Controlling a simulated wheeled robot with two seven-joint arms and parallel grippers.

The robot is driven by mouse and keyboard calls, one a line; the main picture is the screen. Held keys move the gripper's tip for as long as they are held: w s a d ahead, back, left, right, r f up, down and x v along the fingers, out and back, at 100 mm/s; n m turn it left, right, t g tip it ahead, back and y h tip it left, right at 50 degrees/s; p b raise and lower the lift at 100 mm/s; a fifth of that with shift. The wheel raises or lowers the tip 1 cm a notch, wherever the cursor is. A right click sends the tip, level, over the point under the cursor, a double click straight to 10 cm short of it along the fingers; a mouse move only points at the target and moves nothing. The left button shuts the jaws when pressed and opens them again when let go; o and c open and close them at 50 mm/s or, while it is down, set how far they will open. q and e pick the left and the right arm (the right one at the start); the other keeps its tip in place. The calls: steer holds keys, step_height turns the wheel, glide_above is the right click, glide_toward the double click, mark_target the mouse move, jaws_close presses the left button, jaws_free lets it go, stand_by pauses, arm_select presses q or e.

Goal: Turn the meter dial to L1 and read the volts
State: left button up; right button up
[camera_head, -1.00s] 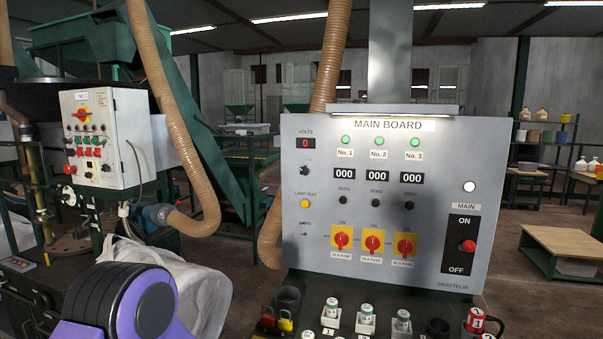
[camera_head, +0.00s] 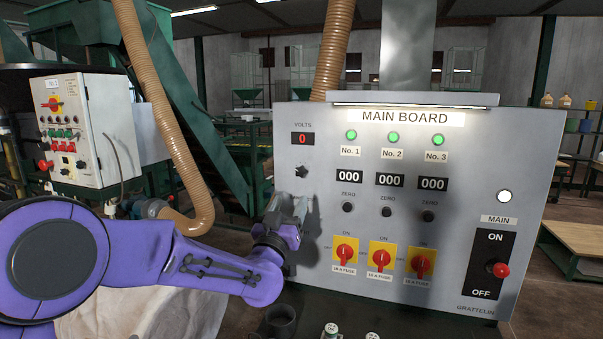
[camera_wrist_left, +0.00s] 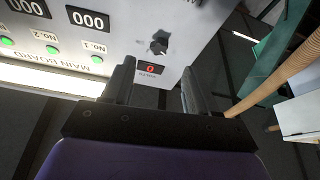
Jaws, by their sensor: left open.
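The meter dial (camera_head: 302,171) is a small dark knob on the left of the grey main board (camera_head: 470,130), below the volts display (camera_head: 303,139), which reads a red 0. The dial's position marks are too small to read. My left gripper (camera_head: 292,205) is in front of the board, just below the dial, and hides the lamp test button area. In the left wrist view its two fingers (camera_wrist_left: 157,80) are apart and empty. The dial (camera_wrist_left: 158,46) shows beyond the gap between them, not touched, with the volts display (camera_wrist_left: 150,69) nearer. My right gripper is not in view.
Red fuse switches (camera_head: 380,257) and zero knobs (camera_head: 387,212) sit to the right of my left gripper. The main switch (camera_head: 498,268) is at the board's right. A tan hose (camera_head: 165,130) and a white control box (camera_head: 85,130) stand to the left.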

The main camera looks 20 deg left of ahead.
mark_target(300, 172)
arm_select(q)
steer(key=p+x, duration=0.1)
steer(key=x, duration=0.2)
steer(key=p+x, duration=0.2)
steer(key=x, duration=0.1)
steer(key=r+p+x, duration=0.1)
steer(key=p+x, duration=0.1)
steer(key=x, duration=0.1)
steer(key=shift+w+a+r, duration=0.1)
steer(key=shift+w+a, duration=0.05)
steer(key=shift+a, duration=0.1)
steer(key=shift+w+d, duration=0.1)
steer(key=shift+w, duration=0.05)
steer(key=shift+s+d+r, duration=0.15)
steer(key=shift+s, duration=0.1)
steer(key=c, duration=1.1)
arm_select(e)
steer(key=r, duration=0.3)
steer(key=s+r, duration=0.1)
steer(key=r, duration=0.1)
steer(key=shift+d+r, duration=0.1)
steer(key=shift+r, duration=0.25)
